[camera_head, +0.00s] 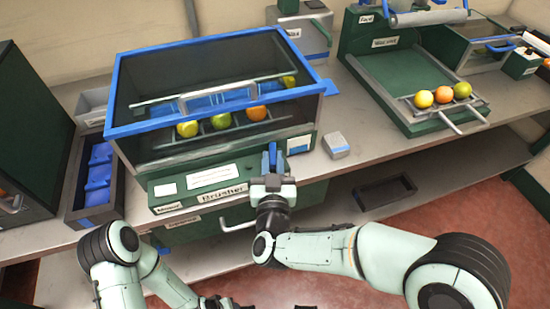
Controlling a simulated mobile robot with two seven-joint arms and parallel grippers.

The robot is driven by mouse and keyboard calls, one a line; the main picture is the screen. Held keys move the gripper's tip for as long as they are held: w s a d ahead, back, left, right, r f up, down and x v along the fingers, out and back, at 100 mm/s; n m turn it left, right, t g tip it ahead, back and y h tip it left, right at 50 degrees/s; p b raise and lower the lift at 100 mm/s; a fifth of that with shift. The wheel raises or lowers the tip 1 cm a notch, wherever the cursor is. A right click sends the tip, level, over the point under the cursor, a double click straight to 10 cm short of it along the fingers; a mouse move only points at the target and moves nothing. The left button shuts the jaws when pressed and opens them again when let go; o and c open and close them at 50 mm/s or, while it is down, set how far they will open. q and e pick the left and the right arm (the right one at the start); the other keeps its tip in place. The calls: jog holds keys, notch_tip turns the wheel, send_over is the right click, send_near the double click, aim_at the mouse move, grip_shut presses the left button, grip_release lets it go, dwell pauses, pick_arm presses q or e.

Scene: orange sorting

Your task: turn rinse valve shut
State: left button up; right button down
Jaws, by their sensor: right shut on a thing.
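My right gripper (272,165) is at the front panel of the machine labelled Brusher (215,180), right of its long white label. Its fingers are shut on a small part at the panel.
Several fruits, including an orange one (257,113), lie behind the Brusher's clear, blue-framed cover (215,42). A grey and blue block (336,145) sits right of the panel. A green tray station (400,105) with fruits stands farther right.

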jog(key=shift+a+r+m+h, duration=0.1)
jog(key=shift+m+h, duration=0.5)
jog(key=shift+h, duration=0.4)
pick_arm(q)
jog(key=shift+s+d+r, duration=0.2)
jog(key=shift+s+r, duration=0.15)
jog(key=shift+s, duration=0.1)
pick_arm(e)
jog(key=c, duration=1.1)
grip_release()
jog(key=shift+w, duration=0.1)
pick_arm(q)
jog(key=shift+s+d+r+g+p, duration=0.3)
jog(key=shift+s+r+g+p, duration=0.15)
jog(key=shift+s+p, duration=0.2)
pick_arm(e)
jog(key=s, duration=0.9)
jog(key=s+a, duration=0.1)
jog(key=s, duration=0.3)
jog(key=shift+s, duration=0.2)
